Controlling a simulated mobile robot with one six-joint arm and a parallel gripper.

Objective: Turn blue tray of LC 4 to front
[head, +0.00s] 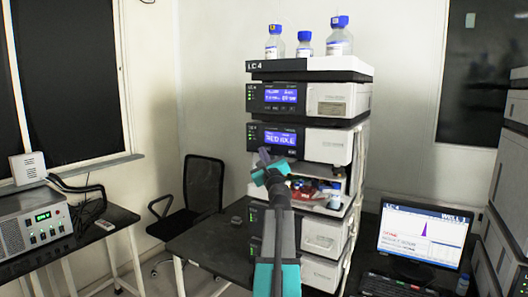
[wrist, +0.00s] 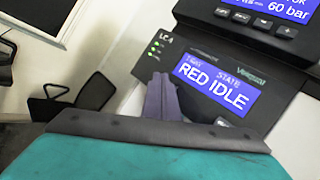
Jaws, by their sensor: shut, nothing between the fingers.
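The LC 4 stack (head: 300,68) stands in the middle of the head view. Its second module has a blue display (head: 281,138), which reads "TRAY STATE RED IDLE" in the wrist view (wrist: 217,92). Below it is an open bay (head: 338,173) with small red and blue items in it; my arm hides part of it, and I cannot make out a blue tray. My gripper (head: 264,154) is shut and empty, raised before the lower left of this panel. In the wrist view the fingertips (wrist: 162,84) overlap the panel left of the display. I cannot tell whether they touch it.
Several blue-capped bottles (head: 339,42) stand on top of the stack. A monitor (head: 424,236) and keyboard (head: 396,285) are at right on the dark bench. A black chair (head: 203,183) stands behind at left. Another grey stack (head: 508,170) stands at the right edge.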

